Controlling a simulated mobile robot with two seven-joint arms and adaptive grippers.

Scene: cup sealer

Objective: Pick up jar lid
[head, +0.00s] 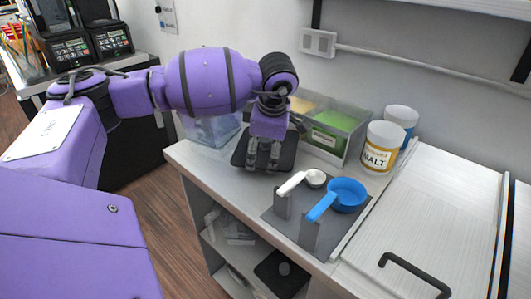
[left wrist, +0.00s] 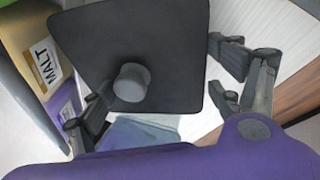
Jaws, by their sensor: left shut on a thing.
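The jar lid (head: 243,158) is a dark grey, square plate with rounded corners, seen in the head view over the back left of the counter. In the left wrist view the lid (left wrist: 165,40) fills the upper middle, with a round grey knob on its face. My left gripper (head: 264,163) points down at the lid and is shut on it, with a finger on either side in the left wrist view (left wrist: 160,97). A clear bluish jar (head: 212,130) stands just behind and left of it. My right gripper is not in view.
A box with a green compartment (head: 335,130) and a MALT tub (head: 380,147) stand at the back. A blue scoop (head: 347,194) and white scoop (head: 315,178) rest on a grey holder in front. A similar dark lid (head: 280,280) lies on the shelf below.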

